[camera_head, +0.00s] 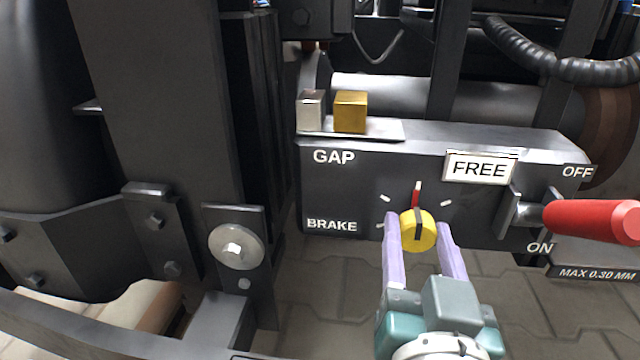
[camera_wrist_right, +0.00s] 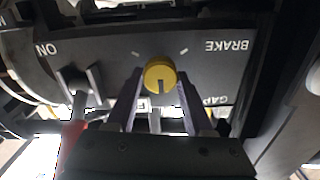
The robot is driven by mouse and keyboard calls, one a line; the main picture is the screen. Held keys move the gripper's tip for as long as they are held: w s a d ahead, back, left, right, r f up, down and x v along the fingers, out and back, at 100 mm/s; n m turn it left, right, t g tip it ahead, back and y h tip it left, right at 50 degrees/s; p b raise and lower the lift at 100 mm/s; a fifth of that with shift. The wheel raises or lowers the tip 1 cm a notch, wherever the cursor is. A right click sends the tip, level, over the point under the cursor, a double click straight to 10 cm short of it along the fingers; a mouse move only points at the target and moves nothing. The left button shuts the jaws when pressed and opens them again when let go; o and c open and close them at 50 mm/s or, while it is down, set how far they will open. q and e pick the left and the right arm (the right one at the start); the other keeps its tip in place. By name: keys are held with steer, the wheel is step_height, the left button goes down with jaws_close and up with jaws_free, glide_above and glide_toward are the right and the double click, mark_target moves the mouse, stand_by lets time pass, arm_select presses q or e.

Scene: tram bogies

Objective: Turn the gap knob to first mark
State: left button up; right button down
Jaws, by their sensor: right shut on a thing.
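The gap knob (camera_head: 417,238) is a yellow round knob with a black stripe on the front of a dark box. The stripe stands close to upright, below a red and white mark (camera_head: 416,192). Shorter white marks sit to the upper left (camera_head: 385,198) and upper right (camera_head: 446,203). My right gripper (camera_head: 418,224) is shut on the knob, one lilac finger on each side. The knob also shows in the right wrist view (camera_wrist_right: 160,76), upside down, between the fingers (camera_wrist_right: 158,92). My left gripper is in neither view.
A red-handled lever (camera_head: 590,220) sticks out right of the knob, between OFF and ON. A FREE plate (camera_head: 480,168) is above it. A silver block (camera_head: 311,112) and a brass block (camera_head: 350,112) stand on the box's ledge. A dark post with bolts stands left.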

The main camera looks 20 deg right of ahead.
steer(key=n, duration=0.6)
steer(key=shift+a, duration=0.1)
steer(key=n, duration=0.6)
steer(key=shift+w+p, duration=0.1)
steer(key=shift+p, duration=0.25)
steer(key=n+p, duration=0.1)
steer(key=n, duration=0.4)
steer(key=shift+a, duration=0.1)
steer(key=n+p, duration=0.2)
steer(key=n, duration=0.4)
steer(key=shift+f, duration=0.15)
steer(key=shift+n, duration=0.3)
steer(key=c, duration=0.7)
jaws_free()
steer(key=o, duration=0.4)
steer(key=shift+f, duration=0.1)
